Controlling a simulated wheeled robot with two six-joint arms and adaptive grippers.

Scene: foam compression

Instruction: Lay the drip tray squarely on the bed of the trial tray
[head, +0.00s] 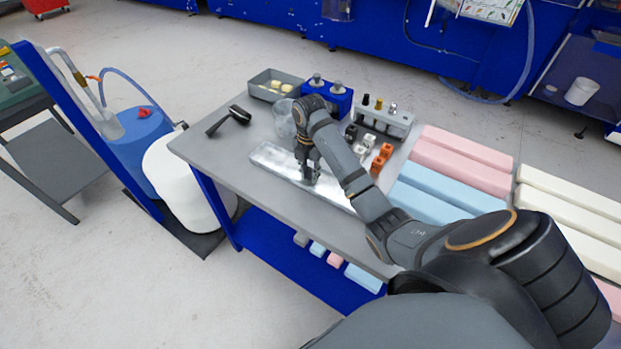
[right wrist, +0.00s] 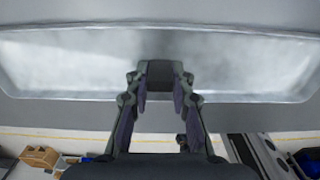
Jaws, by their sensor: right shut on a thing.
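A long, shallow silver tray (head: 272,159), which I take for the drip tray, lies lengthwise over the grey table top. My right gripper (head: 307,177) points down at its middle and is shut. In the right wrist view, the silver tray (right wrist: 70,62) spans the picture, with its raised rim nearest the fingers. My right gripper (right wrist: 160,82) has a dark grey block between its fingertips at that rim; it looks like a grip part of the tray. I cannot make out a separate trial tray bed under it. My left gripper is not in view.
Small orange blocks (head: 381,158), blue foam bars (head: 425,202) and pink foam bars (head: 455,165) lie right. The front left table corner is clear.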

